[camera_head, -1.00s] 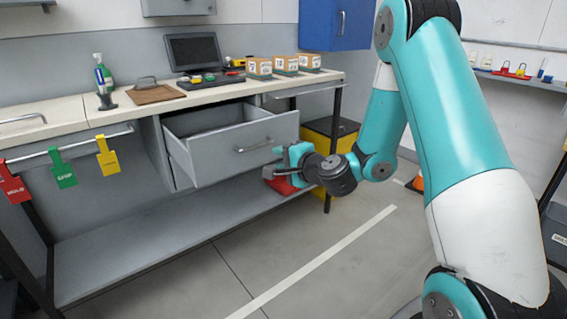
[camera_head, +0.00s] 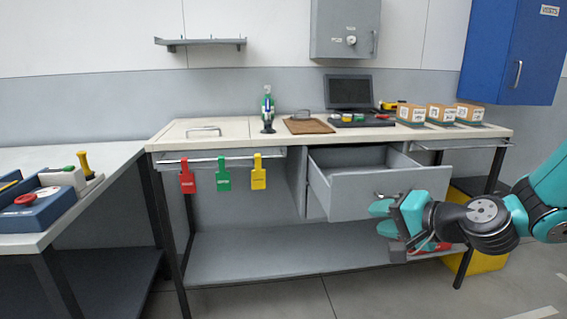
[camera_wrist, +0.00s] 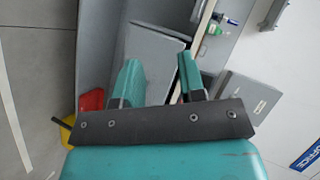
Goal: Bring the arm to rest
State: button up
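My gripper (camera_head: 381,218) is at the right in the head view, in front of the grey open drawer (camera_head: 352,202) of the workbench. Its two teal fingers are apart with nothing between them. In the wrist view the fingers (camera_wrist: 159,78) also stand apart and empty, with the grey drawer behind them. My arm comes in from the right edge of the head view, and most of it is out of the picture. I cannot tell whether the fingers touch the drawer front.
The workbench (camera_head: 222,141) carries a screen (camera_head: 349,92), a spray bottle (camera_head: 268,108) and small boxes (camera_head: 441,115). Red, green and yellow tags (camera_head: 258,173) hang from its rail. A side table (camera_head: 66,159) with a control box (camera_head: 34,207) stands left. Floor shows at bottom right.

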jog(key=s+a+r+n+g, duration=0.1)
jog(key=s+a+n+g, duration=0.35)
jog(key=s, duration=0.25)
jog(key=s+a+r+n+g, duration=0.1)
jog(key=s+a+n+g, duration=0.3)
jog(key=s, duration=0.4)
jog(key=s+d+r+n+g+h, duration=0.1)
jog(key=s+n+h, duration=0.15)
jog(key=s, duration=0.35)
jog(key=s+d+r+n+g+h, duration=0.1)
jog(key=s+d+n, duration=0.1)
jog(key=s+n, duration=0.3)
notch_tip(320, 180, up, 12)
jog(key=m+p, duration=0.1)
jog(key=p, duration=1.2)
jog(key=shift+a+r+m, duration=0.15)
jog(key=shift+a+m, duration=0.1)
jog(key=shift+m, duration=0.05)
jog(key=shift+a, duration=0.1)
